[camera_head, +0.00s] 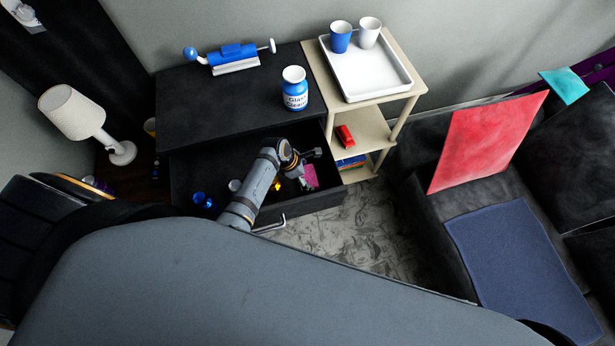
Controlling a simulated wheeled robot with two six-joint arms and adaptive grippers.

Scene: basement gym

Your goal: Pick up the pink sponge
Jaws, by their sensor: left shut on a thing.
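The pink sponge (310,178) is at the right end of the open black drawer (299,203). My left arm reaches over the drawer's front into it. My left gripper (306,168) is at the sponge and shut on it; its fingers are small and partly hidden in the dark drawer. I cannot tell whether the sponge still touches the drawer floor. My right gripper is not in view.
A beige shelf (405,92) with a white tray (365,80) is close on the right.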

